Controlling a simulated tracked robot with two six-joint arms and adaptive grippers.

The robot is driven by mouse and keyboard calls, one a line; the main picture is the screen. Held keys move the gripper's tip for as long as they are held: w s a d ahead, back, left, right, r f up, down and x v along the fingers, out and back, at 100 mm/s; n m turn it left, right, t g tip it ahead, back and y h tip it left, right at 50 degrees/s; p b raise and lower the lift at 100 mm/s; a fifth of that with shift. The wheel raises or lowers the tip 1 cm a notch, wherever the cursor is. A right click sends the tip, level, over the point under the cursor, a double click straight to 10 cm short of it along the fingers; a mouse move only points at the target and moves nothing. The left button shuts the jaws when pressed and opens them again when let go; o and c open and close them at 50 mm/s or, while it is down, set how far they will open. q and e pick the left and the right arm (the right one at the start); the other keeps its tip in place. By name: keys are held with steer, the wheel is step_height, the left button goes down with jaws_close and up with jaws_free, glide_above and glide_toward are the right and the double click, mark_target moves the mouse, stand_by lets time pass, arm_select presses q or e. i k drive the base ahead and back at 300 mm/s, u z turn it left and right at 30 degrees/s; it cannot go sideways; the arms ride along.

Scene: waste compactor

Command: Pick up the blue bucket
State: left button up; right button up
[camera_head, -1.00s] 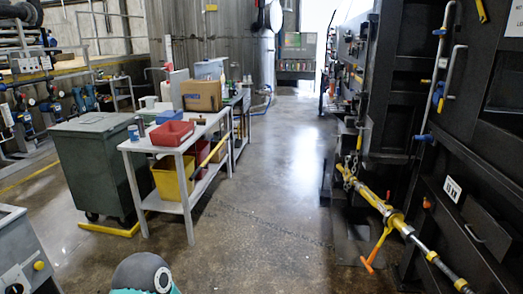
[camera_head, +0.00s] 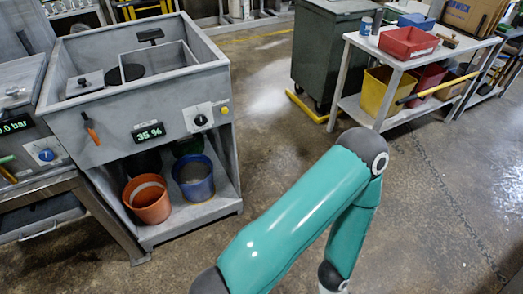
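The blue bucket (camera_head: 194,178) stands upright on the low shelf of a grey metal station, at the left of the head view. It holds something grey, which I cannot make out. An orange bucket (camera_head: 147,198) stands just left of it, close beside it. Darker round containers sit behind them in the shadow. A teal and dark arm of mine reaches across the lower middle, to the right of the buckets and well apart from them. Its gripper is below the frame's edge. My other arm is not in view.
The grey station (camera_head: 219,110) has a basin above the bucket shelf and a display reading 35 %. A green bin (camera_head: 325,50) and a white table (camera_head: 362,49) with red and yellow bins stand at the back. Open concrete floor lies between.

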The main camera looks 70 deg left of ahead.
mark_target(193, 172)
steer(key=z, duration=0.35)
steer(key=i, duration=0.2)
steer(key=u, duration=2.55)
steer(key=i, duration=0.15)
steer(key=u, duration=1.35)
steer(key=k, duration=0.35)
steer(key=u, duration=0.55)
steer(key=i, duration=1.4)
steer(key=z, duration=0.4)
